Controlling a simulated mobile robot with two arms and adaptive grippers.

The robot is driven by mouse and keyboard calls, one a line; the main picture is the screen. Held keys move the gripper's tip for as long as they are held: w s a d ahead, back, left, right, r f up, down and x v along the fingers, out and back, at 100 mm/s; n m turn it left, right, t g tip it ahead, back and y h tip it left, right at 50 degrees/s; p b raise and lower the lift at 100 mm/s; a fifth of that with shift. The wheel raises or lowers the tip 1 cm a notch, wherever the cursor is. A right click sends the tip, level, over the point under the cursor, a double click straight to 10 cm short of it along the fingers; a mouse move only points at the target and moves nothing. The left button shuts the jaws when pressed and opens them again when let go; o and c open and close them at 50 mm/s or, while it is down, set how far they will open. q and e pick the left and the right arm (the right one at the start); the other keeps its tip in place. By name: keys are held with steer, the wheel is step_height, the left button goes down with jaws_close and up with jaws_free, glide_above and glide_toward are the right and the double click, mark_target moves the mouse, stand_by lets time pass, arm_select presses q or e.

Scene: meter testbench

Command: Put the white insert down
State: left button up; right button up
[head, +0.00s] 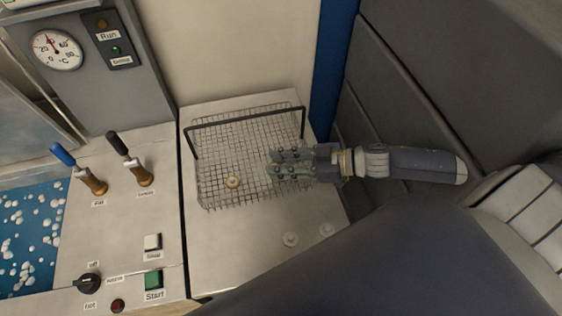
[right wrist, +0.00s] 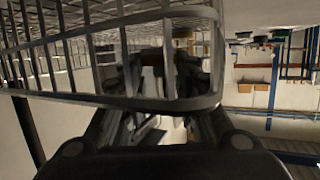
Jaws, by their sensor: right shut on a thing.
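My right gripper (head: 271,164) comes in from the right over the wire basket (head: 215,200), with its fingertips inside the basket's outline. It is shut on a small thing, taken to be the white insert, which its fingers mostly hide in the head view. In the right wrist view a pale patch (right wrist: 150,80) shows between the dark fingers, behind the basket's wires; its outline is unclear. My left gripper is not in view.
The basket has a dark raised handle (head: 245,117) along its back. A control panel with levers and a green start button (head: 154,280) is at left. A dark wall stands at right.

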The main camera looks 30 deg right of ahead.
steer(key=shift+f, duration=0.65)
steer(key=o, duration=0.7)
steer(key=shift+s+f, duration=0.1)
steer(key=shift+o, duration=0.2)
steer(key=shift+r, duration=0.45)
steer(key=v, duration=0.4)
steer(key=shift+s+d+r+b, duration=0.2)
steer(key=shift+d+r+b, duration=0.05)
steer(key=shift+d+b, duration=0.05)
steer(key=p+v, duration=0.2)
steer(key=v, duration=0.5)
steer(key=shift+r+p, duration=0.2)
steer(key=shift+p, duration=0.1)
